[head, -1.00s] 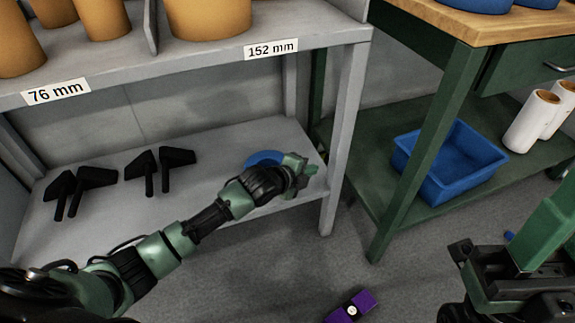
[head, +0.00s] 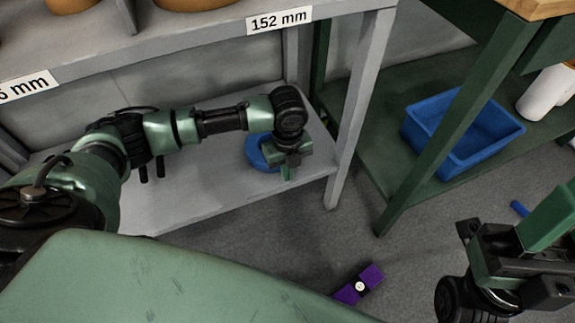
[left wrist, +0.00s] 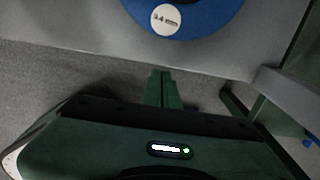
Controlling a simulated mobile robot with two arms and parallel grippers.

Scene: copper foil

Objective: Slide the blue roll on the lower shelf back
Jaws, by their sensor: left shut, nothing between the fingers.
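The blue roll (head: 257,152) lies flat on the grey lower shelf (head: 200,205), near its right end, partly hidden behind my left gripper. In the left wrist view, the roll (left wrist: 222,20) shows at the top with a round white label. My left gripper (head: 289,172) points down just in front of the roll, near the shelf's front edge. Its fingers (left wrist: 160,80) are together and empty, with a visible gap between their tips and the roll in the wrist view. My right gripper (head: 508,265) is at the lower right, away from the shelf; its jaw opening is unclear.
The upper shelf (head: 215,40) hangs over the lower one, and a grey post (head: 358,110) stands right of the roll. A green bench with a blue bin (head: 450,160) is farther right. A purple object (head: 358,285) lies on the floor.

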